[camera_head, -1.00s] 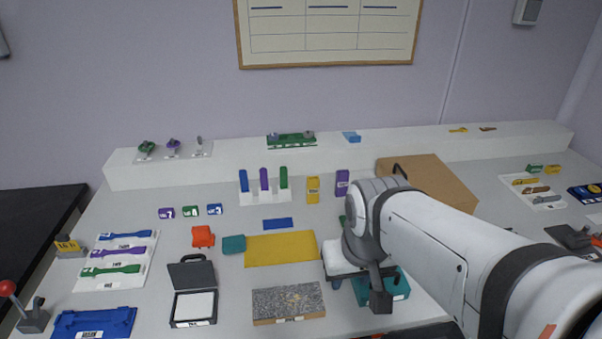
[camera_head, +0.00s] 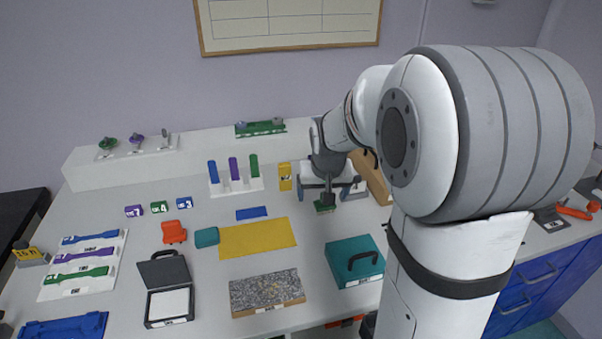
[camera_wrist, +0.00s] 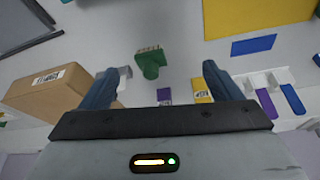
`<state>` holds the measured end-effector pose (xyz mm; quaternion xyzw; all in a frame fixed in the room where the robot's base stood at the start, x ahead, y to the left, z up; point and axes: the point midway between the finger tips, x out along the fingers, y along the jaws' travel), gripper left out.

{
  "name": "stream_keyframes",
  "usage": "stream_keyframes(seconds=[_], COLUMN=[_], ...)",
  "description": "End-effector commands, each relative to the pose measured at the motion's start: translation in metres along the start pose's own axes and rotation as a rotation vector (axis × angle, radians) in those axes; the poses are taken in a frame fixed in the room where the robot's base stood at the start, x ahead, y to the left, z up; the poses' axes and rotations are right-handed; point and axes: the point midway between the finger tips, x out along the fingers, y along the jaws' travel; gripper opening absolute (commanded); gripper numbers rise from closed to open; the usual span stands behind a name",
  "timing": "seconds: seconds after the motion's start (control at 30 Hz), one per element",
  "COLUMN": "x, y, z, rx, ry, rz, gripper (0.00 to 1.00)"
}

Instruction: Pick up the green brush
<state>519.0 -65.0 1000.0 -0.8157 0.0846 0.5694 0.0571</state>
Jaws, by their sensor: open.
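The green brush (camera_head: 324,207) stands on the grey bench just below my gripper (camera_head: 329,190) in the head view. In the wrist view the brush (camera_wrist: 151,64) shows a green body and a paler bristled end, left of centre between the two blue fingers. My gripper (camera_wrist: 159,72) is open and its fingers are apart with nothing held. The fingers appear to be above the brush; whether they touch it cannot be told. In the head view my gripper partly hides the brush.
A yellow mat (camera_head: 258,238) and a blue block (camera_head: 252,213) lie left of the brush. A yellow box (camera_head: 285,176) and a purple box (camera_wrist: 164,96) stand close by. A cardboard box (camera_wrist: 48,92) is beside the gripper. A teal case (camera_head: 355,262) lies nearer.

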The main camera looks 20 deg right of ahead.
Motion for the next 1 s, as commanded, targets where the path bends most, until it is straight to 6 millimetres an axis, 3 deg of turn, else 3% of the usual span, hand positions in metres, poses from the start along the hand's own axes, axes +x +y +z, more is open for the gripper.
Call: stream_keyframes(seconds=[0.03, 0.1, 0.3, 0.83, 1.0], x=[0.019, 0.036, 0.063, 0.129, 0.141], y=[0.008, 0.016, 0.028, 0.020, 0.020], z=[-0.013, -0.028, -0.048, -0.050, -0.050], rx=[0.018, 0.035, 0.060, 0.059, 0.059], ry=[0.005, 0.017, 0.036, 0.037, 0.039], rz=[0.007, 0.013, 0.021, 0.020, 0.020], gripper=[0.85, 0.85, 0.85, 0.85, 0.85])
